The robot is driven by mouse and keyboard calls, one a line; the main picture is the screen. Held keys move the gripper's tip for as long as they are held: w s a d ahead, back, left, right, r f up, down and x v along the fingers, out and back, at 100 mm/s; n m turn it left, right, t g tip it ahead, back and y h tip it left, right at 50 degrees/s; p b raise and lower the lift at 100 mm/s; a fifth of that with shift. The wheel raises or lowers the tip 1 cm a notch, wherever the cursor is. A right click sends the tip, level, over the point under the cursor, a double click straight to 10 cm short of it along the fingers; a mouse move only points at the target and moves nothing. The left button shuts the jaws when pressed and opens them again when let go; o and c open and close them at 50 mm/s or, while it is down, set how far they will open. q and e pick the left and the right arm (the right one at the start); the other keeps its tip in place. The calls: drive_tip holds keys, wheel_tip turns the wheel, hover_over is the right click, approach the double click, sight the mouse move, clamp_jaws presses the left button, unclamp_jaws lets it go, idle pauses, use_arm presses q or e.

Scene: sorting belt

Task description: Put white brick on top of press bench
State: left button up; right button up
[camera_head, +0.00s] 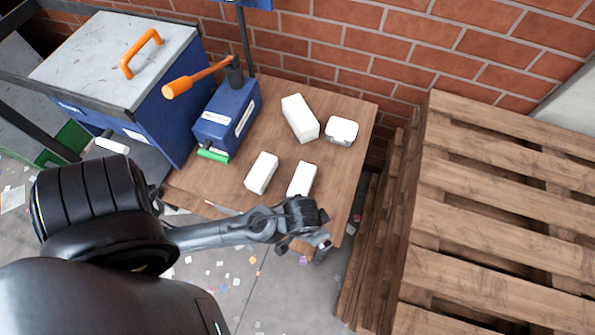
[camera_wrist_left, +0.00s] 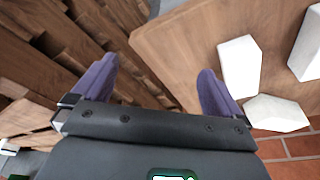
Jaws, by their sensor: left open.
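The press bench (camera_head: 350,105) has a wooden top and carries a blue lever press. Several white bricks lie on it: a long one (camera_head: 300,118) at the back, a squat rounded one (camera_head: 341,131) at the back right, and two shorter ones (camera_head: 262,172) (camera_head: 302,179) nearer the front. My left gripper (camera_head: 308,240) is at the bench's front right edge, in front of the bricks. In the left wrist view my left gripper (camera_wrist_left: 155,68) is open, with nothing between its purple fingers. White bricks (camera_wrist_left: 240,66) lie to its right on the bench top (camera_wrist_left: 180,45). My right gripper is not seen.
The blue press (camera_head: 226,117) with an orange handle stands on the bench's left side. A blue machine (camera_head: 125,65) with a grey lid stands further left. Stacked wooden pallets (camera_head: 500,200) stand close on the right. A brick wall (camera_head: 340,50) closes the back.

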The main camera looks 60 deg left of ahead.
use_arm(q)
drive_tip(key=s+a+r+m, duration=0.2)
drive_tip(key=s+a+r, duration=0.1)
drive_tip(key=a, duration=0.1)
drive_tip(key=shift+s+t, duration=0.25)
drive_tip(key=shift+t, duration=0.05)
